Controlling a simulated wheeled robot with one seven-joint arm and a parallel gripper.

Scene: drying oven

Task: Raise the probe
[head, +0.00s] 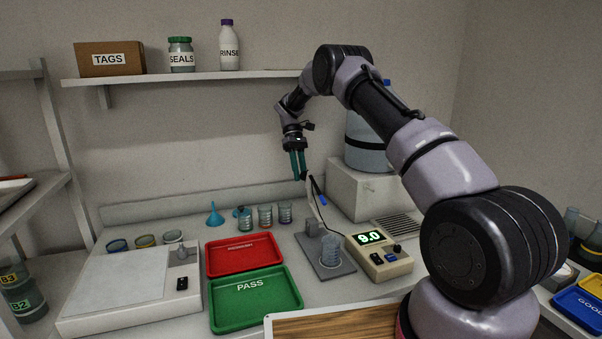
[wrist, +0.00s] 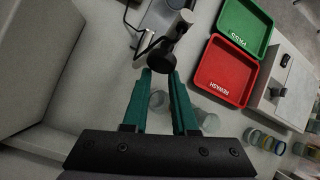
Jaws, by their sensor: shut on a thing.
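My gripper (head: 301,177) points down above the probe stand (head: 313,228), with its teal fingers close together. In the wrist view, my gripper (wrist: 160,78) has its fingertips at the black knob-like end (wrist: 163,55) of the probe arm and is shut on it. The pale probe arm (head: 312,195) reaches up from the stand to my fingertips. The probe (head: 321,199), with a blue part and a black cable, hangs tilted beside it, above and apart from a clear beaker (head: 330,250) on the stand's grey plate. The exact grip is small and partly hidden.
The meter (head: 378,257) beside the stand reads 9.0. A red tray (head: 245,270) and a green PASS tray (head: 225,318) lie left of it. Several small beakers (head: 265,217) stand behind. A white block (head: 362,190) with a large container is at right.

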